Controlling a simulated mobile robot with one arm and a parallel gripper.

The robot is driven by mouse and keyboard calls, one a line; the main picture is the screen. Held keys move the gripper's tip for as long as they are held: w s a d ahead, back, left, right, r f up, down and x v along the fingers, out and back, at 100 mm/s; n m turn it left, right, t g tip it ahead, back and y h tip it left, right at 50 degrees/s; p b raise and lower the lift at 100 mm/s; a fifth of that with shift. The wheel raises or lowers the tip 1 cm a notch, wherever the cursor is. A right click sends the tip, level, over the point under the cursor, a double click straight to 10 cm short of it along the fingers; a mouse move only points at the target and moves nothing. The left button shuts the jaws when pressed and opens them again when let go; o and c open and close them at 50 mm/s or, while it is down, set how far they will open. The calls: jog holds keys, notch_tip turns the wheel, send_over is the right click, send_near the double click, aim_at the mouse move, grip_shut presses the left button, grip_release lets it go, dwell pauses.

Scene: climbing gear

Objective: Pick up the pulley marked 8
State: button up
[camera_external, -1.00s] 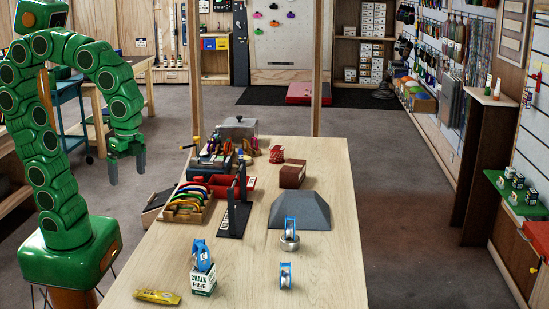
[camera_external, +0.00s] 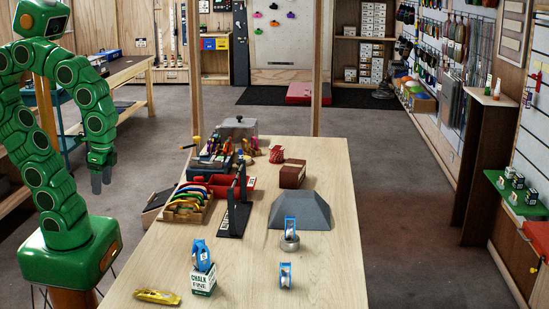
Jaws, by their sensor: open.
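Three blue pulleys are on the wooden table (camera_external: 330,180). One pulley (camera_external: 201,255) sits on a green and white chalk box (camera_external: 203,281) at the front left. A second pulley (camera_external: 290,228) stands on a round silver object (camera_external: 289,243) in front of the dark grey sloped block. The third pulley (camera_external: 285,274) stands on the bare tabletop at the front. Their marks are too small to read, so I cannot tell which is the 8. My gripper (camera_external: 101,181) is open and empty, pointing down left of the table, well apart from all three.
A dark grey sloped block (camera_external: 299,210) fills the table's middle right. A black upright stand (camera_external: 235,208), a rack of coloured carabiners (camera_external: 187,203) and a red bin (camera_external: 230,182) crowd the left side. A yellow packet (camera_external: 158,297) lies at the front left. The front right tabletop is clear.

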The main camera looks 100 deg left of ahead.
jog(key=w+d+f+n+g+h, duration=0.1)
jog(key=w+d+f+n+h, duration=0.1)
jog(key=w+d+n+h, duration=0.35)
jog(key=w+d+f+n+h, duration=0.2)
jog(key=w+d, duration=0.4)
jog(key=w, duration=0.5)
jog(key=w+a+f+n+t+h, duration=0.1)
jog(key=w+n+h, duration=0.1)
jog(key=w+n, duration=0.2)
jog(key=w+a+f+n+t+h, duration=0.1)
jog(key=w+a+f+n+h, duration=0.1)
jog(key=w, duration=0.4)
jog(key=w+a+f+n+t+h, duration=0.2)
jog(key=w+n, duration=0.3)
jog(key=w, duration=0.1)
jog(key=shift+a+f+n, duration=0.1)
jog(key=shift+a+n, duration=0.1)
jog(key=shift+n, duration=0.15)
jog(key=shift+x, duration=3.85)
jog(key=shift+w, duration=0.1)
